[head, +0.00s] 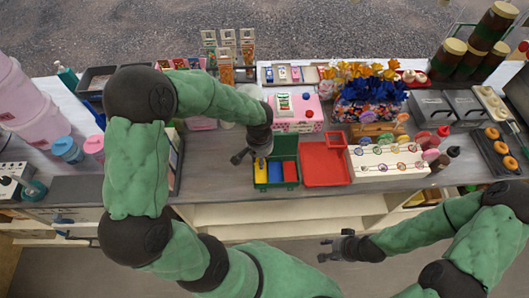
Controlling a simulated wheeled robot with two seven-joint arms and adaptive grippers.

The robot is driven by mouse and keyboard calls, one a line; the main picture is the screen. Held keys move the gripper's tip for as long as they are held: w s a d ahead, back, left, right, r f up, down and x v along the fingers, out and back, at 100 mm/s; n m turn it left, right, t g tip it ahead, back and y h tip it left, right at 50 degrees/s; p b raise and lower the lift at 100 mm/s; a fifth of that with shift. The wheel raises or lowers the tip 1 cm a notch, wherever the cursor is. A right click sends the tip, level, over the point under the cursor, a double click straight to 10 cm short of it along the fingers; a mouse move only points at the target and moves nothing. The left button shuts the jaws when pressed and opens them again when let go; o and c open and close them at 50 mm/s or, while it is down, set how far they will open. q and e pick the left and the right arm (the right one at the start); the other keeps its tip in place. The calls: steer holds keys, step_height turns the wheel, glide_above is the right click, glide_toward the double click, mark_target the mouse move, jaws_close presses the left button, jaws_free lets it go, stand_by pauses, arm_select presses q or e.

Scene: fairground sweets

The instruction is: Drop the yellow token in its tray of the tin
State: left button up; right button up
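The green tin (276,187) stands open on the counter, with a yellow tray (260,175), a blue tray (275,173) and a red tray (290,172) side by side. My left gripper (250,160) is at the tin's left edge, pointing down, close to the yellow tray. Its fingers look spread apart, one left of the tin and one over its back left corner. I cannot make out the yellow token; it may be hidden or blend with the yellow tray. My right gripper (323,250) is open and empty in front of the counter.
A red tray (325,171) lies directly right of the tin. A white lollipop stand (385,165) is further right, and a pink box (297,113) is behind. Bare grey counter (215,175) lies left of the tin. Pink and blue tubs stand at far left.

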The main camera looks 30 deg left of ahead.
arm_select(q)
steer(key=shift+f+b, duration=1.7)
steer(key=shift+f, duration=0.75)
steer(key=shift+f, duration=0.15)
steer(key=o, duration=0.9)
step_height(320, 180, up, 9)
steer(key=p, duration=0.6)
